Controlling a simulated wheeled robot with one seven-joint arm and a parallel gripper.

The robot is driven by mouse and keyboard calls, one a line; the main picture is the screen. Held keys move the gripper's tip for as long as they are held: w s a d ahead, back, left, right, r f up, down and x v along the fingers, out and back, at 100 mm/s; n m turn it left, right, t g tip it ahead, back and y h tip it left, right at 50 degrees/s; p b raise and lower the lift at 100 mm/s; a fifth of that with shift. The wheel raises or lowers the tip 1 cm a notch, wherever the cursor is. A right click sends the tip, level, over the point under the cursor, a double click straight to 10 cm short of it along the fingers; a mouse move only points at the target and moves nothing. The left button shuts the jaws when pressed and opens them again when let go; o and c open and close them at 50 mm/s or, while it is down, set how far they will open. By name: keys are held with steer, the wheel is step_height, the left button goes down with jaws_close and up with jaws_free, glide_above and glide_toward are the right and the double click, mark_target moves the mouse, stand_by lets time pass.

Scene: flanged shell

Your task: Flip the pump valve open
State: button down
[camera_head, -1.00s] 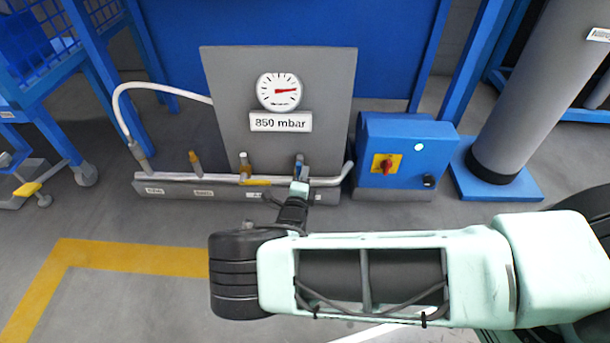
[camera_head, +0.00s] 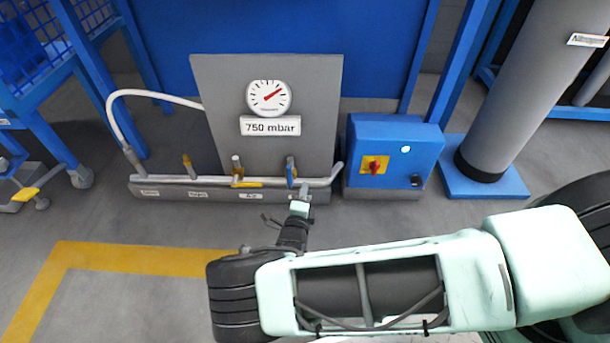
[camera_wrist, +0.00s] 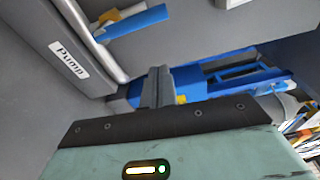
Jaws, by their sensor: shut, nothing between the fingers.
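The pump valve's blue handle (camera_head: 291,173) stands near the right end of the silver pipe in the head view, crossing the pipe line. In the wrist view the blue handle (camera_wrist: 137,20) is at the top, beside the silver pipe and the "Pump" label (camera_wrist: 69,59). My gripper (camera_wrist: 157,86) is shut and empty, with a gap between its fingers and the handle. In the head view my gripper (camera_head: 301,203) is just in front of and below the valve; its fingers are too small to make out. The gauge (camera_head: 269,97) sign (camera_head: 270,126) reads 750 mbar.
Other valves with yellow handles (camera_head: 246,184) sit left along the same pipe (camera_head: 210,180). A blue switch box (camera_head: 393,150) with a red knob stands close on the right. A grey column (camera_head: 525,95) is farther right. Open floor lies in front on the left.

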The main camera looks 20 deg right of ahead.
steer(key=shift+p+v, duration=0.4)
steer(key=shift+v, duration=1.55)
steer(key=s+r+n+g+y+p, duration=0.1)
steer(key=s+r+n+g+y, duration=0.3)
steer(key=s+r+n, duration=0.8)
steer(key=s+r+n+g+y+p, duration=0.1)
steer(key=s+r+n+g, duration=0.5)
steer(key=r+n, duration=0.7)
steer(key=s+r+n+g+y+p, duration=0.1)
steer(key=s+r+n+g+y, duration=0.2)
steer(key=s+r+n+g, duration=0.85)
steer(key=w+r+m+t+p, duration=0.1)
steer(key=r+m+t+p, duration=0.1)
steer(key=r+p, duration=1.7)
steer(key=w+r+m+t+p, duration=0.2)
steer(key=r+t+p, duration=0.1)
steer(key=r+p, duration=1.6)
step_height(320, 180, up, 5)
steer(key=shift+w+r+m, duration=0.15)
steer(key=shift+m, duration=0.2)
